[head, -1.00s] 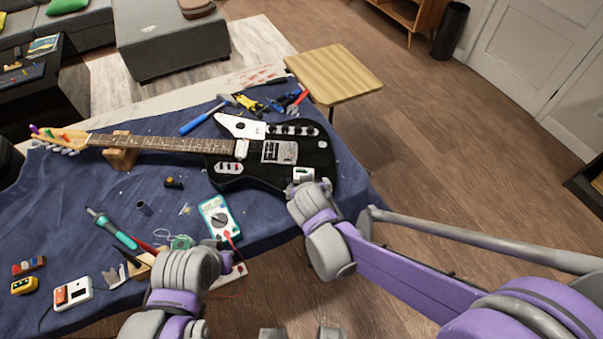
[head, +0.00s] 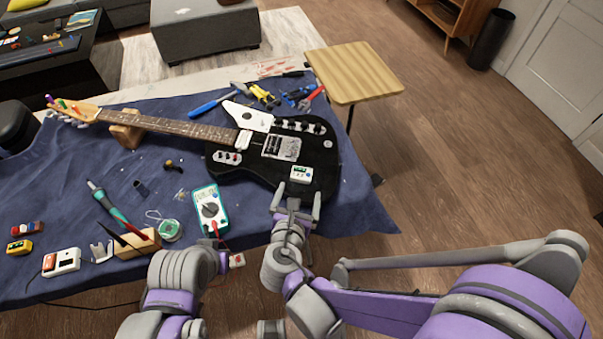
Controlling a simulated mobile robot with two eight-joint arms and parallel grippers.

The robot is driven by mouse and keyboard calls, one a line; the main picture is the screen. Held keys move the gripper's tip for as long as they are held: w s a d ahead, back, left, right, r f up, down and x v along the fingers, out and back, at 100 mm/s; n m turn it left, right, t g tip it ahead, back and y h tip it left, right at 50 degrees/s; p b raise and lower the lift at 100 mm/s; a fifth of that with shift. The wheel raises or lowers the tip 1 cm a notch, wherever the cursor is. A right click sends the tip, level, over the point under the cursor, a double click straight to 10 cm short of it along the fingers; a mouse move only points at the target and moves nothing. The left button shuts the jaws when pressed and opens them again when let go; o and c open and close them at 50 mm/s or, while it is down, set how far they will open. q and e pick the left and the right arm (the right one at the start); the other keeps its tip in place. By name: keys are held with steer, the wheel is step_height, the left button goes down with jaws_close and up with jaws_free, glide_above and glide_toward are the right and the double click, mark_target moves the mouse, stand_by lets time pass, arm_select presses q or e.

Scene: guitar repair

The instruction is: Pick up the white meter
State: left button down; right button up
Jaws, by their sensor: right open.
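A small white meter (head: 301,174) with a greenish display lies on the lower right of the black guitar body (head: 262,160). My right gripper (head: 297,194) is open just below the meter in the picture, its two fingers spread apart and pointing towards it. The meter sits beyond the fingertips, with no clear contact visible. Part of my left arm shows at the bottom, but its gripper cannot be made out.
The guitar lies on a blue cloth (head: 60,185), its neck resting on a wooden block (head: 126,134). A teal multimeter (head: 210,211) lies left of my right gripper. Pliers and a screwdriver (head: 212,104) lie behind the guitar. A wooden side table (head: 354,75) stands at the back right.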

mark_target(302, 175)
steer(key=shift+n, duration=0.5)
steer(key=x, duration=0.5)
steer(key=shift+w+a, duration=0.15)
steer(key=shift+w, duration=0.1)
steer(key=shift+a+f+x, duration=0.1)
steer(key=shift+a+x, duration=0.1)
steer(key=shift+x, duration=1.1)
steer(key=shift+a+f+x, duration=0.15)
steer(key=shift+x, duration=1.15)
steer(key=shift+s+d, duration=0.1)
steer(key=shift+d, duration=0.05)
steer(key=c, duration=1.6)
